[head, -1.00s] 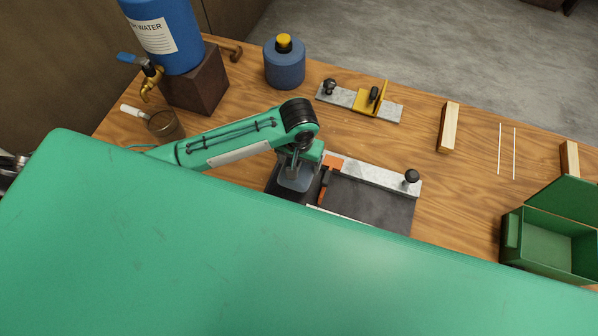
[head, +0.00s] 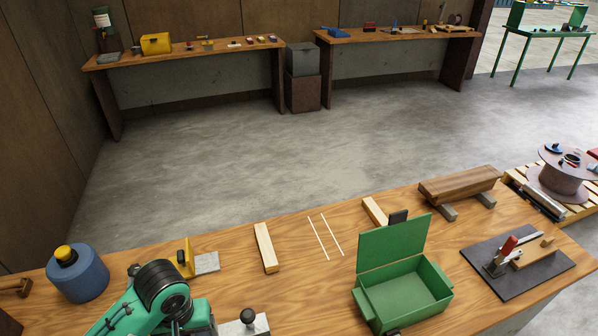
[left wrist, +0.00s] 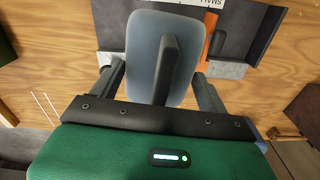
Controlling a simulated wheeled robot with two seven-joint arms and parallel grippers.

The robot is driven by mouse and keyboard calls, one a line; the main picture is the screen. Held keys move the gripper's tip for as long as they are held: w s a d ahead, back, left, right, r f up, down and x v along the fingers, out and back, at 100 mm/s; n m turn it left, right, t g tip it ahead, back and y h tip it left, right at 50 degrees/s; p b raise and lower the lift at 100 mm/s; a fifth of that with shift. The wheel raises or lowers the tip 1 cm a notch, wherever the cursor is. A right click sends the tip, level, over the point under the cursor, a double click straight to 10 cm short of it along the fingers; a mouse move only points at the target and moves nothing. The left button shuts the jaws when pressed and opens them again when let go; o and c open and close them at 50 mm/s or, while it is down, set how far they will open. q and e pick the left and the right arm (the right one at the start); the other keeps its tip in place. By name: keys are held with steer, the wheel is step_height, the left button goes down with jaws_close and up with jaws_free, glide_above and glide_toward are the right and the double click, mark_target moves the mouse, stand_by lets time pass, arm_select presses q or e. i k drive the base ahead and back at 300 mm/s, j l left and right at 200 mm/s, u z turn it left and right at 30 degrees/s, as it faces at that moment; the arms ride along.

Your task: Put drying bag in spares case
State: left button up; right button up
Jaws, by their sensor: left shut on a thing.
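The drying bag appears to be the blue-grey, rounded, flat piece (left wrist: 143,48) with a dark upright bar down its middle, seen in the left wrist view. My left gripper (left wrist: 157,78) is shut on it, with a finger at either side. In the head view my left arm's joint shows at the lower left, but its fingers and the held piece are out of sight. The spares case is likely the green box (head: 372,311) at the lower right of the head view. Its lid (head: 393,245) stands open and the inside that shows looks empty. My right gripper is not in view.
A blue jar (head: 80,279) with a yellow cap stands at left. A yellow stop (head: 187,258) on a metal plate, wooden blocks (head: 265,248) and two white lines lie between it and the case. A clamp on a dark board (head: 515,270) is right of the case.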

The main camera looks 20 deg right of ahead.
mark_target(398, 301)
steer(key=l+z, duration=0.1)
steer(key=l, duration=0.35)
steer(key=i+l+z, duration=0.1)
steer(key=l, duration=0.85)
steer(key=i+l+z, duration=0.15)
steer(key=l, duration=0.3)
steer(key=l+z, duration=0.1)
steer(key=l, duration=0.35)
steer(key=i, duration=0.05)
